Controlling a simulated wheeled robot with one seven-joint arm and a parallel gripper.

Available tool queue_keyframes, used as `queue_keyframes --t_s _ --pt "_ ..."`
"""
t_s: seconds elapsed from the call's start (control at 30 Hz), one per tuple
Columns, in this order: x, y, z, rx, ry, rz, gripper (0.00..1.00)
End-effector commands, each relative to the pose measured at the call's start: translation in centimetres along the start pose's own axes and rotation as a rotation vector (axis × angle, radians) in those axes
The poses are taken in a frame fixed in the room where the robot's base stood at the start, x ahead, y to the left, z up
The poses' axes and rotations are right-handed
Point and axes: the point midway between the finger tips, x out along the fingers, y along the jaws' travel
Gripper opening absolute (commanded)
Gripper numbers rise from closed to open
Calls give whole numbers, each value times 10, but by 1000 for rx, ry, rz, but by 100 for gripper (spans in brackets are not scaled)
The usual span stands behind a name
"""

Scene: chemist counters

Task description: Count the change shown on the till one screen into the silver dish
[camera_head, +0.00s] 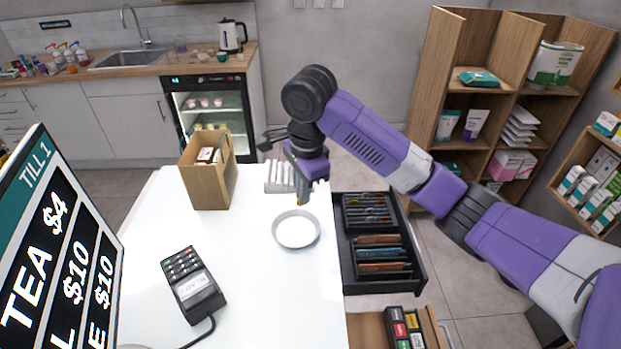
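The till one screen (62,255) stands at the left, headed "TILL 1". Its rows read "TEA $4", one ending in "L" with "$10" and one ending in "E" with "$10"; the lower part is cut off. The silver dish (297,230) lies on the white counter and looks empty. My gripper (299,196) points down just above the dish's far rim. A small gold-brown bit shows at its tip; I cannot tell whether it is a held coin. The open black cash drawer (419,268) is right of the dish, with coins (366,208) in its far part and notes (381,254) nearer.
A card reader (192,285) with a cable sits on the white counter (255,300). A brown paper bag (207,180) stands at the far left of the counter. A wooden drawer (372,328) with small boxes is below the cash drawer. Shelves (480,145) stand at right.

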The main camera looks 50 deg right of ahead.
Motion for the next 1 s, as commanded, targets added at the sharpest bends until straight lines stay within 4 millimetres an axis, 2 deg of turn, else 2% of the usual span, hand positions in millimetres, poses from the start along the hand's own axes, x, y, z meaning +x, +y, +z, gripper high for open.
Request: queue_keyframes --t_s 0.1,0.27,0.7,1.0 --pt "-2 6 9 -26 -3 -1 0" --pt "2 10 14 -33 -3 0 0" --pt "45 14 13 -30 -2 -1 0" --pt "62 16 13 -30 -3 -1 0"
